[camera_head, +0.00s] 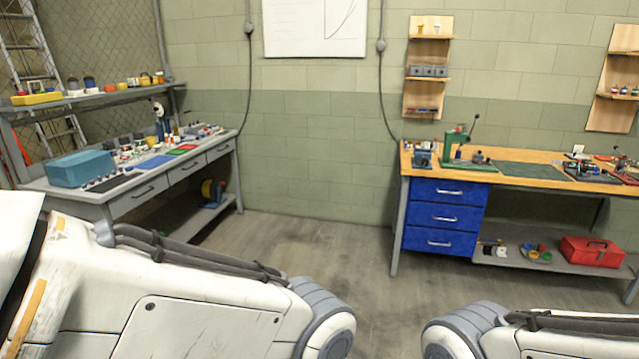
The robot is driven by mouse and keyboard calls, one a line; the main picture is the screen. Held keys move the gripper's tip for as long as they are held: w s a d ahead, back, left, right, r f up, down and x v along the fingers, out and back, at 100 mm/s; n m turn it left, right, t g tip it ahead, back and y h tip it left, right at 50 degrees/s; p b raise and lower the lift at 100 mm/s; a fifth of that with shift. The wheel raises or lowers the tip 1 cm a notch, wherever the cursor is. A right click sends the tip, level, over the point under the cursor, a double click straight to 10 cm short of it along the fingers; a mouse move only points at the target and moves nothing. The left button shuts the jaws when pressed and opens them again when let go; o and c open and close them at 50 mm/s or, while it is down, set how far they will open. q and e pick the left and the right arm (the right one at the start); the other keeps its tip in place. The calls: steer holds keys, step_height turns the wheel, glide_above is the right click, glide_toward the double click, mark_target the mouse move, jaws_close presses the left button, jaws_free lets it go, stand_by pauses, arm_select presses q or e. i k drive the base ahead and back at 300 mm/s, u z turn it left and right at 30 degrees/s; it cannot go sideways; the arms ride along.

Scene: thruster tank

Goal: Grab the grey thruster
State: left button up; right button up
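I cannot make out a grey thruster in the head view. Many small items on the benches are too small to identify. My two white arms show at the bottom, the left one large and coming in from the left, the right one at the lower right corner. Neither gripper is in view.
A grey workbench (143,192) on the left holds a teal box (80,168) and several small parts. A wooden-topped workbench (395,228) on the right has blue drawers (440,218) and a red toolbox (592,252) on its lower shelf. The floor (300,240) between them is clear.

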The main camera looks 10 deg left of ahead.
mark_target(73, 83)
steer(key=u, duration=0.15)
steer(key=i, duration=1.95)
steer(key=u, duration=0.75)
steer(key=i, duration=1.95)
steer(key=u, duration=1.15)
steer(key=i, duration=1.15)
steer(key=u, duration=0.85)
steer(key=k, duration=1.2)
steer(key=z, duration=0.65)
steer(key=i, duration=0.9)
steer(key=z, duration=0.75)
steer(key=i, duration=0.9)
steer(key=u, duration=0.2)
